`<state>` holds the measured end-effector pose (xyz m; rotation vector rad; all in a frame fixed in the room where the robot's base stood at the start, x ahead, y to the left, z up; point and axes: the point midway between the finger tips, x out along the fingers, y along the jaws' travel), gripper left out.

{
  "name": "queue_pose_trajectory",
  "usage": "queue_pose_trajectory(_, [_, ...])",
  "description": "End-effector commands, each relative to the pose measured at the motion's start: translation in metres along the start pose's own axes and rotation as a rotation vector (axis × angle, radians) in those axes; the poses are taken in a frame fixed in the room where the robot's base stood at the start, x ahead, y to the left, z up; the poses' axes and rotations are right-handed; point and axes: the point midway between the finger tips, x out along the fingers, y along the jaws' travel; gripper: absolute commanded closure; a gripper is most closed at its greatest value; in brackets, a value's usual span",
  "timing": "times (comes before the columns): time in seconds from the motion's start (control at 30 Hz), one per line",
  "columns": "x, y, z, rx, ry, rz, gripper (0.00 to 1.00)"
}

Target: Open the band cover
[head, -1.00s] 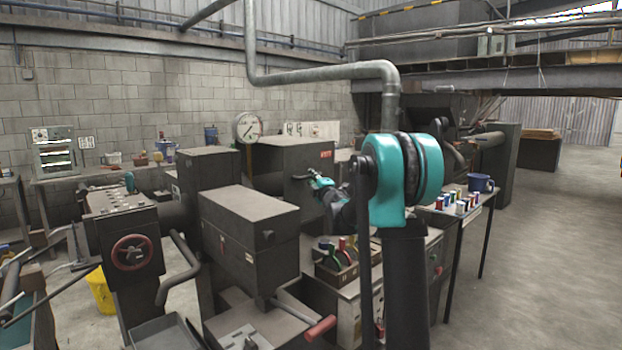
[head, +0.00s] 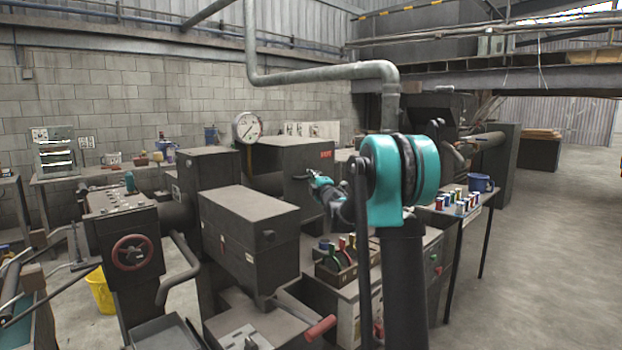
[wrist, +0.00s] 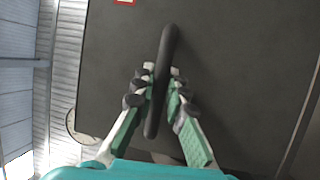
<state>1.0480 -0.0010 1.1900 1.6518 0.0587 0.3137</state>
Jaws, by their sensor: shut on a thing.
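The band cover (head: 315,167) appears to be the front of a dark box-like housing, with a red label near its top. In the wrist view the cover (wrist: 235,60) is a flat dark panel filling most of the picture. A black bar handle (wrist: 158,105) stands on it, slightly tilted. My gripper (wrist: 160,78) has one finger on each side of the handle and is shut on it. In the head view my gripper (head: 317,182) is at the handle (head: 300,177), partly hidden by my arm. I cannot tell how far the cover stands open.
A round gauge (head: 247,127) stands behind the housing. A long dark box (head: 249,238) is in front of it, to the left. An open box of coloured-handled tools (head: 335,265) sits below. A bent pipe (head: 320,74) hangs above. Open floor (head: 550,250) lies to the right.

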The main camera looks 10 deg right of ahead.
Motion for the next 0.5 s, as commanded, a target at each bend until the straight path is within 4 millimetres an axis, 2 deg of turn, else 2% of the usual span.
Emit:
queue_pose_trajectory(0.17, [0.003,0.0,0.009,-0.001,-0.002,0.0,1.0])
queue_pose_trajectory(0.27, [0.009,-0.001,0.023,-0.002,-0.003,0.0,1.0])
queue_pose_trajectory(0.37, [0.017,0.0,0.044,-0.002,-0.004,0.0,1.0])
queue_pose_trajectory(0.5, [0.033,0.0,0.085,-0.002,-0.006,0.0,1.0])
